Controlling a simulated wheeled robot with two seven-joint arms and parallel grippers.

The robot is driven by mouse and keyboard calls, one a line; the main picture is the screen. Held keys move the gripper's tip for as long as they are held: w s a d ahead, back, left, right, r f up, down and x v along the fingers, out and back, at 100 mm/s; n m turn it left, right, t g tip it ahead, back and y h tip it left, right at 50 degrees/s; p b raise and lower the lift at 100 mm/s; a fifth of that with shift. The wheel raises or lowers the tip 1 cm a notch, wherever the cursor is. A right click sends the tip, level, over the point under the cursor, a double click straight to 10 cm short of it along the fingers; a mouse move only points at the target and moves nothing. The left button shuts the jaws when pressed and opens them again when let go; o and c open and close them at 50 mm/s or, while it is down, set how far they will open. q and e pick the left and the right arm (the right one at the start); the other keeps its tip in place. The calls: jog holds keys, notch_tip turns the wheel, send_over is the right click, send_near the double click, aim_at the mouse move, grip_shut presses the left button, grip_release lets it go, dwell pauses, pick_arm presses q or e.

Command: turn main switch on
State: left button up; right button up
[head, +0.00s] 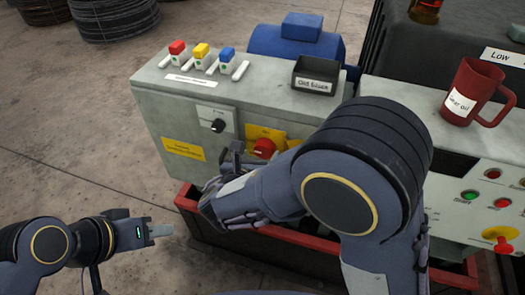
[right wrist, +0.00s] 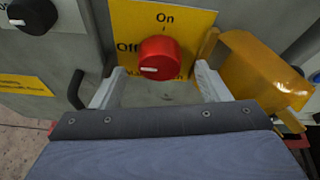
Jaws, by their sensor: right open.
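The main switch is a red knob (head: 264,148) on a yellow plate on the front of the grey box. In the right wrist view the red knob (right wrist: 158,58) has a white mark on its left side, toward "Off"; "On" is printed above it. My right gripper (right wrist: 160,88) is open, one finger low on each side of the knob, with nothing held. Whether the fingers touch it, I cannot tell. In the head view my right arm partly hides the plate. My left gripper (head: 160,231) is over the floor at lower left, away from the box; its jaw opening is unclear.
A yellow bracket-like part (right wrist: 262,70) stands out just right of the knob. A black knob (head: 217,126) is up and left of it. Red, yellow and blue levers (head: 201,52) and a bin (head: 317,82) are on top. A red mug (head: 470,92) stands right.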

aim_at(264, 154)
jog(key=shift+x, duration=1.25)
jog(key=c, duration=1)
jog(key=shift+o, duration=0.2)
jog(key=shift+f, duration=0.1)
jog(key=m+y+b, duration=0.1)
jog(key=m+b, duration=0.1)
jog(key=b, duration=0.4)
jog(key=m+t+y+b, duration=0.1)
jog(key=m+b, duration=0.1)
jog(key=b, duration=0.5)
jog(key=f+m+t+y+b, duration=0.1)
jog(key=m+b, duration=0.1)
jog(key=b, duration=0.5)
jog(key=shift+s+d+f+m+y, duration=0.1)
jog(key=shift+d+f+m+y, duration=0.05)
jog(key=shift+d+m+y, duration=0.2)
jog(key=m+t+y+b, duration=0.1)
jog(key=m+b, duration=0.2)
jog(key=b, duration=0.6)
jog(key=m+t+y+b, duration=0.1)
jog(key=m+b, duration=0.2)
jog(key=b, duration=0.5)
jog(key=shift+t+b, duration=0.3)
jog(key=shift+b, duration=0.05)
jog(key=shift+r+m+b, duration=0.25)
jog(key=shift+m+b, duration=0.2)
jog(key=shift+b, duration=0.4)
